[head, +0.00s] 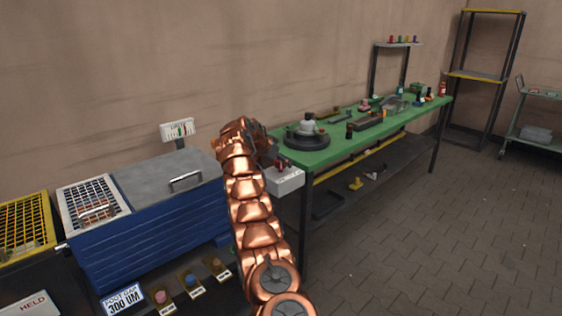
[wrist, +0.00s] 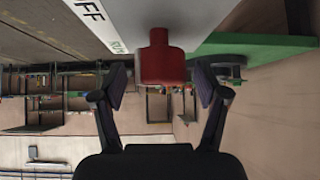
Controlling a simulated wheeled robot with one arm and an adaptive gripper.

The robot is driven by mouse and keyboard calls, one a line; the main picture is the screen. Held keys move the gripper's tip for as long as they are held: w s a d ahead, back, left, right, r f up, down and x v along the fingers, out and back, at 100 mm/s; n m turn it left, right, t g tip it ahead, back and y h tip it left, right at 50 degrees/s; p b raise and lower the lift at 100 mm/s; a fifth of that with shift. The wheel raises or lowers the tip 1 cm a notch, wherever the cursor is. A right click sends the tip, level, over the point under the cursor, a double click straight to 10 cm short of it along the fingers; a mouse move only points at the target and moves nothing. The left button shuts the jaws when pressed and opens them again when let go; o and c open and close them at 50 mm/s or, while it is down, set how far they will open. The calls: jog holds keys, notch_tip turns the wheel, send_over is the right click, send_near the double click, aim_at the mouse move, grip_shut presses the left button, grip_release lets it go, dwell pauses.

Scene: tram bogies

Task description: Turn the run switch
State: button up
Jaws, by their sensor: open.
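The run switch shows in the wrist view as a red knob (wrist: 162,58) on a white panel (wrist: 130,18) lettered "OFF" and, partly, "RUN". My gripper (wrist: 160,78) is open, with one dark finger on each side of the knob and a gap visible on both sides. In the head view, my copper arm reaches to a white box (head: 286,182) at the near end of the green bench. A bit of red (head: 281,162) shows above the box beside my gripper (head: 266,155). My gripper hides part of it, so the knob's exact setting is unclear.
The green bench (head: 340,150) holds a dark round turntable (head: 306,139) and several small parts. A blue cabinet (head: 150,235) with a grey lid stands left of my arm. A small gauge sign (head: 178,130) rises behind it. The paved floor at right (head: 470,230) is clear.

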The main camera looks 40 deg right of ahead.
jog(key=v, duration=1.2)
dwell(0.4)
jog(key=s+a+r+n+y+p, duration=0.15)
jog(key=a+r+n, duration=0.25)
jog(key=a, duration=0.4)
jog(key=s+a+r+n+y+p, duration=0.1)
jog(key=a+r+n+y+p, duration=0.1)
jog(key=a+r+n, duration=0.35)
jog(key=s+a+n+y+p, duration=0.1)
jog(key=s+a+p, duration=0.1)
jog(key=s+a, duration=0.65)
jog(key=s+a+f+n+y+p, duration=0.1)
jog(key=s+a+f+n, duration=0.1)
jog(key=s+a, duration=0.5)
jog(key=s+a+f+n+g+y+p, duration=0.1)
jog(key=s+a+f, duration=0.3)
jog(key=s, duration=1.4)
jog(key=s+a+f+n+g+y+p, duration=0.1)
jog(key=s+a+f+n+y+p, duration=0.1)
jog(key=s+a, duration=0.8)
jog(key=s+f+n, duration=0.1)
jog(key=s+n, duration=0.1)
jog(key=s, duration=0.1)
jog(key=shift+a+f+p, duration=0.25)
jog(key=shift+f+p, duration=0.05)
